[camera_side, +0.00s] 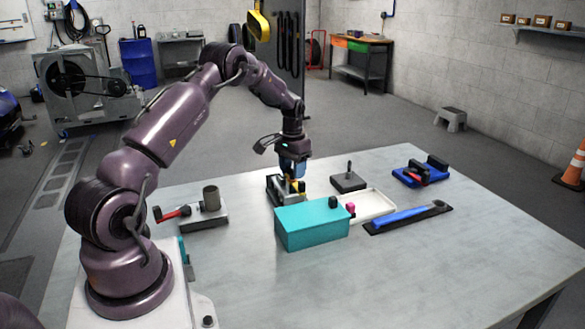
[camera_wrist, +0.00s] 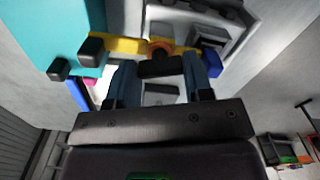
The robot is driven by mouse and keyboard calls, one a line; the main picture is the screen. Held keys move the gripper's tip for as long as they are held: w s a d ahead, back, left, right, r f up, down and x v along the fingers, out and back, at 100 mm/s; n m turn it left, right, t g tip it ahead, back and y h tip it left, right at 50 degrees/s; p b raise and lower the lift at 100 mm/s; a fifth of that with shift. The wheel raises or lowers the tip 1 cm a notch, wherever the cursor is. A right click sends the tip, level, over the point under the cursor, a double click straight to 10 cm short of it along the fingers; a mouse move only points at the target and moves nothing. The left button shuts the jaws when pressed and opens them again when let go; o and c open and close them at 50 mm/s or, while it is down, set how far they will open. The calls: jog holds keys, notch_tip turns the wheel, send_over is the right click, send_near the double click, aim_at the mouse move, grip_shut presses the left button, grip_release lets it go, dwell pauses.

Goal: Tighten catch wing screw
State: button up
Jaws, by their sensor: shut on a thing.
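My gripper (camera_side: 293,180) points down over a small grey fixture (camera_side: 274,187) behind the teal box (camera_side: 310,224). In the wrist view, its two blue fingers (camera_wrist: 160,66) stand on either side of a dark crosspiece, which appears to be the wing screw (camera_wrist: 160,68), and are shut on it. A yellow bar (camera_wrist: 125,45) with an orange round part (camera_wrist: 158,47) lies just beyond the fingertips. The grey fixture also fills the upper middle of the wrist view (camera_wrist: 235,20). The fingers hide much of the screw, so its seating cannot be told.
A grey block with a red handle and dark cylinder (camera_side: 207,216) stands left. The table's front right is clear.

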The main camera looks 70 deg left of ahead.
jog(key=m, duration=0.4)
jog(key=shift+r, duration=0.1)
dwell(0.5)
jog(key=o, duration=0.9)
notch_tip(320, 180, up, 13)
jog(key=shift+f, duration=0.1)
dwell(0.4)
